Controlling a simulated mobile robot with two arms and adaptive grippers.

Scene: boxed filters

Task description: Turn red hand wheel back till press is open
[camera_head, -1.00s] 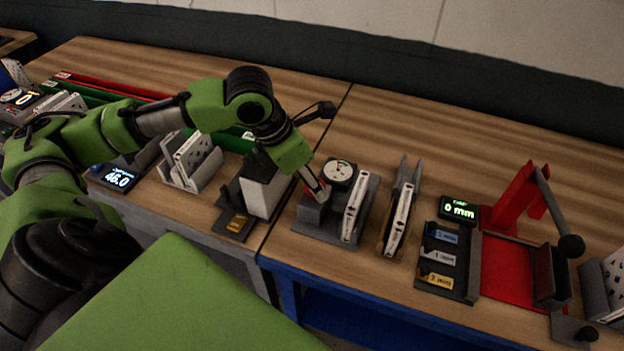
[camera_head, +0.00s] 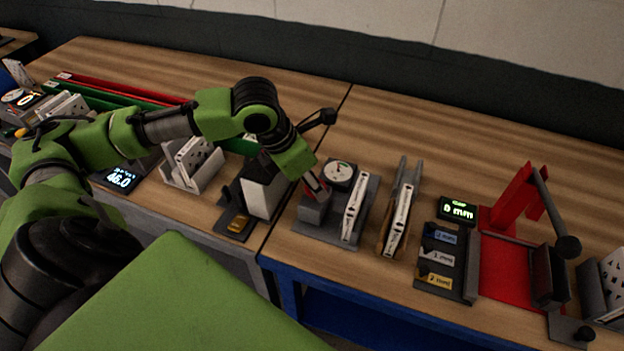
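The press (camera_head: 312,213) is a grey block on a dark base with a round dial gauge (camera_head: 340,173) behind it and a white boxed filter (camera_head: 354,207) standing at its right side. The red hand wheel (camera_head: 322,193) shows only as a small red patch under my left gripper. My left gripper (camera_head: 315,190) points down at the wheel from the upper left. Its fingers are close together there; whether they grip the wheel is too small to tell. My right gripper is not in view.
Right of the press, a slotted stand (camera_head: 399,212) holds a thin white filter. Farther right are a label rack (camera_head: 442,262), a lit display (camera_head: 458,209) and a red lever device (camera_head: 510,262). A grey-white block device (camera_head: 262,191) stands close on the left.

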